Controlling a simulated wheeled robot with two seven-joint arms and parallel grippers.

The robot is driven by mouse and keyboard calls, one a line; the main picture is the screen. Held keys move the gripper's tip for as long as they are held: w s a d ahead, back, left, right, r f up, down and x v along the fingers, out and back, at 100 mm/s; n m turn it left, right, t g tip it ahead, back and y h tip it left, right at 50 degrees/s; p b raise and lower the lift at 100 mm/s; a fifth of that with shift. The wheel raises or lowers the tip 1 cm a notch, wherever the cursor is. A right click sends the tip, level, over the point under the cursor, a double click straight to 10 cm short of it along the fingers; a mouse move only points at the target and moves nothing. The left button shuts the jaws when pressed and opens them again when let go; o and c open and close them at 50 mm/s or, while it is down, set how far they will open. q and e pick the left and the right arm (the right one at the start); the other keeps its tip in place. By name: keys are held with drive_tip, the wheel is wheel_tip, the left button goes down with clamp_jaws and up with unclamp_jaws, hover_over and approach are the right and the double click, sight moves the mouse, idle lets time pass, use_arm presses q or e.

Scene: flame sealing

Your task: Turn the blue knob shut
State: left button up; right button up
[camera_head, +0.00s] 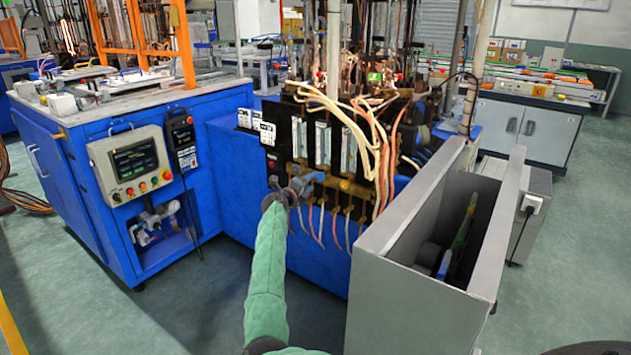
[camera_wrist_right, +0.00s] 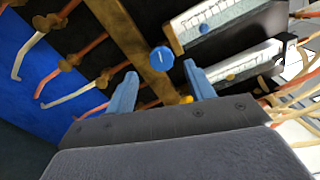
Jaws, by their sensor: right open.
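The blue knob (camera_wrist_right: 162,58) is round with a pale line on its face. It sits on a brass-coloured bar (camera_wrist_right: 140,38) in the right wrist view. My right gripper (camera_wrist_right: 160,72) has its blue fingers apart, one on each side of the knob in the picture. I see no finger touching it. In the head view the right gripper (camera_head: 311,183) is at the front of the burner machine (camera_head: 315,145), and I cannot make out the knob there. My left gripper is not in view.
Orange and white hoses (camera_wrist_right: 68,88) hang at the left. A grey metal box (camera_head: 405,300) stands right of my arm. Open floor (camera_head: 190,310) lies left of the arm.

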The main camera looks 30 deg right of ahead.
drive_tip(key=shift+v, duration=1.75)
